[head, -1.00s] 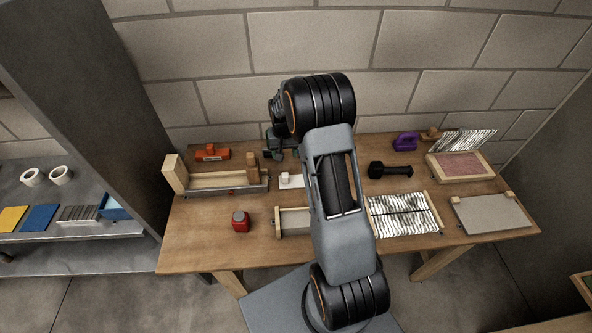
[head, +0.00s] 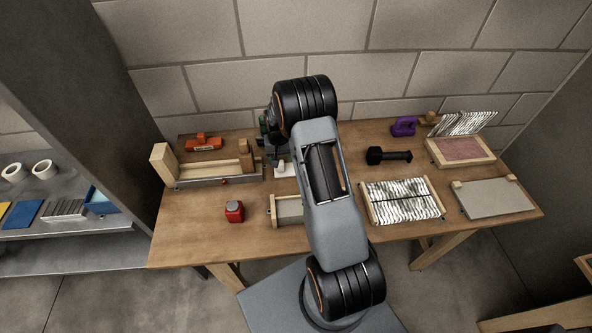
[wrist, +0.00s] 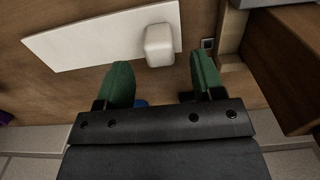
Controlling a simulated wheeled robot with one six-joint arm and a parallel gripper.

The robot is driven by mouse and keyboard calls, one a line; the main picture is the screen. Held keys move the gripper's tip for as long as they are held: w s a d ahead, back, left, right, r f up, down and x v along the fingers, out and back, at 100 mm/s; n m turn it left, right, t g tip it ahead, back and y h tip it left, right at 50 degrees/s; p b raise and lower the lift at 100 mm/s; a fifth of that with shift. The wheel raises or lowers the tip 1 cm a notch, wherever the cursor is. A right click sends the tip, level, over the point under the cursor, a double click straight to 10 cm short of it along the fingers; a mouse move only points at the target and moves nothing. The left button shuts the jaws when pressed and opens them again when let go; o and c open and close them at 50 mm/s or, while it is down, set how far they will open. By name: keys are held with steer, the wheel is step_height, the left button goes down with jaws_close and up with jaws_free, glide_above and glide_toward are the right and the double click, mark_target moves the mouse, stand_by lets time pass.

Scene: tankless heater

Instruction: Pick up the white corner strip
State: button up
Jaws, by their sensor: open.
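The white corner strip (wrist: 90,40) is a flat, pale piece lying on the wooden table, with a small rounded white block (wrist: 159,45) at one end. In the head view the strip (head: 287,171) shows only partly beside my arm, which hides the rest. My gripper (wrist: 162,76) is open, with two green fingertips apart and nothing between them. In the wrist view the fingertips are close to the block, which appears just beyond the gap between them. Whether they touch it, and their height above the table, I cannot tell. In the head view my gripper is mostly hidden behind the arm.
A wooden fixture with a grey rail (head: 218,180) stands close left of the strip. An orange tool (head: 204,144) and a red container (head: 234,211) are nearby. A black tool (head: 388,155), a striped panel (head: 402,202) and a purple tool (head: 404,126) lie right. The table's front left is clear.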

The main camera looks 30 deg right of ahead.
step_height(320, 180, down, 4)
steer(key=shift+f+b, duration=0.1)
steer(key=shift+b, duration=0.7)
jaws_close()
